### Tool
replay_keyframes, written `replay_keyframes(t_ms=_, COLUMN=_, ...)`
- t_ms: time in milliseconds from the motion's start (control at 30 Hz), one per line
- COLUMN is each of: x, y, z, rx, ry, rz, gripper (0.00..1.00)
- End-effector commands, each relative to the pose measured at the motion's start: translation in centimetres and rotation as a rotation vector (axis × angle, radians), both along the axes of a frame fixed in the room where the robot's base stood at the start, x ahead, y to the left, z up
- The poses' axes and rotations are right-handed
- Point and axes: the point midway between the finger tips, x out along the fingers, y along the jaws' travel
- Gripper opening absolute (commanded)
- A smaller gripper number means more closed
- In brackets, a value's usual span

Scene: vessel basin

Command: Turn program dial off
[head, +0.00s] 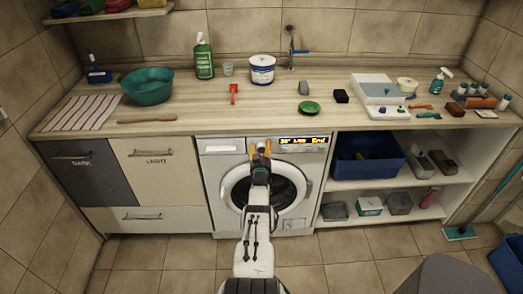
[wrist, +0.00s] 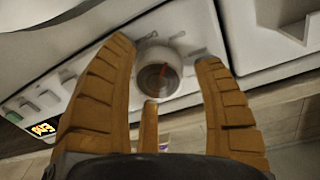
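In the head view my gripper (head: 260,150) is in front of the washing machine (head: 220,160) panel and hides the dial. The machine's display (head: 303,141) is lit, with "End" at its right.
A wooden countertop (head: 200,112) runs above the machine, holding a green bowl (head: 148,86), a detergent bottle (head: 203,58) and a white tub (head: 262,70). Drawers labelled dark and light are at left, open shelves with a blue bin (head: 345,166) at right. The floor in front is tiled.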

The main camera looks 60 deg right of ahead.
Motion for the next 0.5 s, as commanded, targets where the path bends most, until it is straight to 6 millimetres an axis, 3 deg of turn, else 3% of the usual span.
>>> replay_keyframes(t_ms=500, x=0.03, y=-0.02, z=0.13, rx=-0.003, ry=-0.002, rz=0.0, gripper=0.14)
